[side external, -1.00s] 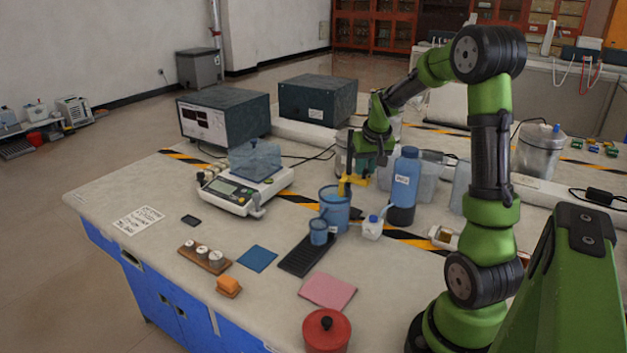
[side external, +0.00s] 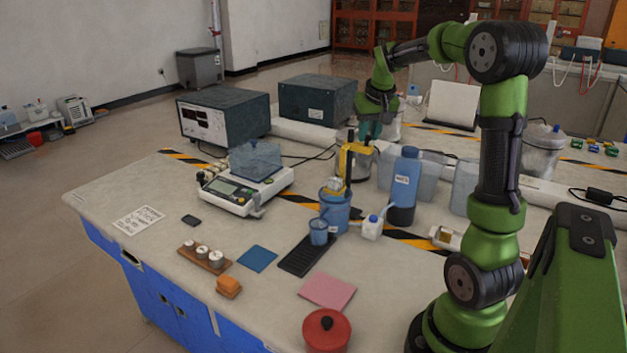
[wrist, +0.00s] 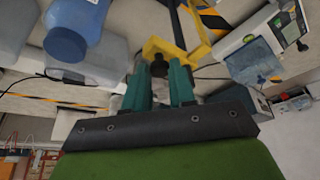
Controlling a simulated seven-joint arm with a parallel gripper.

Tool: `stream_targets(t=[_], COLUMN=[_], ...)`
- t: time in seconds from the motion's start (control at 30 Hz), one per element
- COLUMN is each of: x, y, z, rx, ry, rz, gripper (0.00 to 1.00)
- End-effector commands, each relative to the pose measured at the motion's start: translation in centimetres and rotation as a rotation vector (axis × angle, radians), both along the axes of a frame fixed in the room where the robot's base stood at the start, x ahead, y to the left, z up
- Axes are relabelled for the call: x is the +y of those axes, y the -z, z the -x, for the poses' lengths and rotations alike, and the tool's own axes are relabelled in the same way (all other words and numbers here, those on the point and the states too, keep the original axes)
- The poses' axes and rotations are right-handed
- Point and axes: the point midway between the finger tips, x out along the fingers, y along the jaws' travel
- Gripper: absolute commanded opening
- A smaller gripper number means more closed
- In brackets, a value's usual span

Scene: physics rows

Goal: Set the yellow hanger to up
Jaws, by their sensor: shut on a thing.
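The yellow hanger (side external: 346,160) stands above the blue container (side external: 335,214) in the side view, with a greyish piece (side external: 336,185) at its lower end by the container's mouth. Whether that piece is fully clear of the rim is hard to tell. My gripper (side external: 364,141) is shut on the upper part of the hanger, from its right side. In the wrist view the hanger (wrist: 154,48) lies between the teal fingertips of my gripper (wrist: 160,68). The inside of the blue container is hidden.
A small blue cup (side external: 318,232) is at the container's front left. A balance (side external: 240,192) stands to the left. Clear plastic bins (side external: 426,174) are behind.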

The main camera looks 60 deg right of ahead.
Motion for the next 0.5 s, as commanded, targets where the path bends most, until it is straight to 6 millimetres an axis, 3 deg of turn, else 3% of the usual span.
stream_targets(t=[0.23,0.27,0.4,0.5], x=[-0.06,-0.06,-0.05,-0.04], y=[-0.79,-0.79,-0.67,-0.55], z=[-0.01,-0.02,-0.01,-0.01], rx=[-0.012,-0.013,-0.011,-0.009], ry=[0.003,0.003,0.003,0.002], rz=[0.008,0.008,0.007,0.006], gripper=[0.0,0.28,0.49,0.5])
